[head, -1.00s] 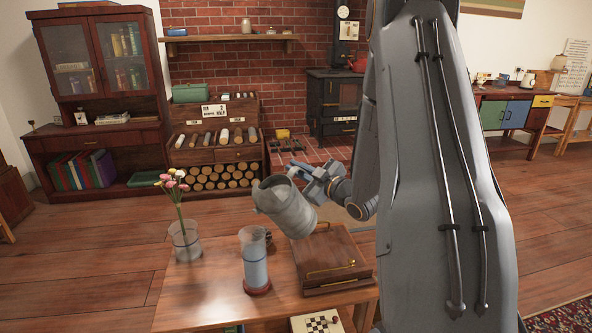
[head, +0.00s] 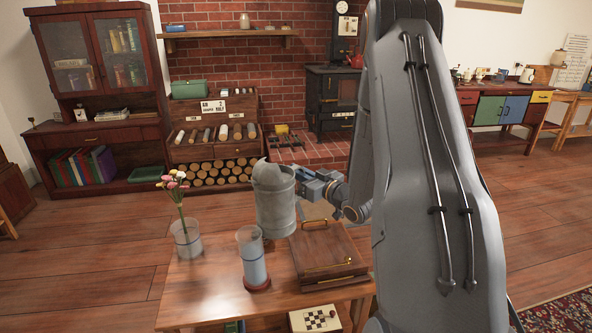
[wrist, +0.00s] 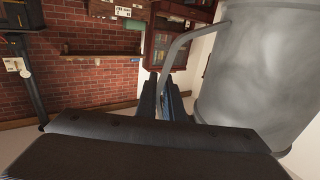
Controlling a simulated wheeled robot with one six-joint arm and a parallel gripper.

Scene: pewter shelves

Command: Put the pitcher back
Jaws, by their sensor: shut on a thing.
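The grey metal pitcher (head: 275,207) is held upright, or nearly so, above the back of the wooden table (head: 205,290). Its spout points up and to the left in the head view. My gripper (head: 308,183) is at the pitcher's right side, shut on its handle. In the wrist view the pitcher (wrist: 262,75) fills the right side, and its handle (wrist: 185,45) runs down between my fingers (wrist: 165,98). A glass (head: 253,260) with bluish liquid stands on a red coaster (head: 257,284) in front of the pitcher.
A glass vase with flowers (head: 186,240) stands at the table's left. A closed wooden box (head: 328,258) takes up the table's right side. A checkered board (head: 318,320) lies below the front edge. The table's front left is bare.

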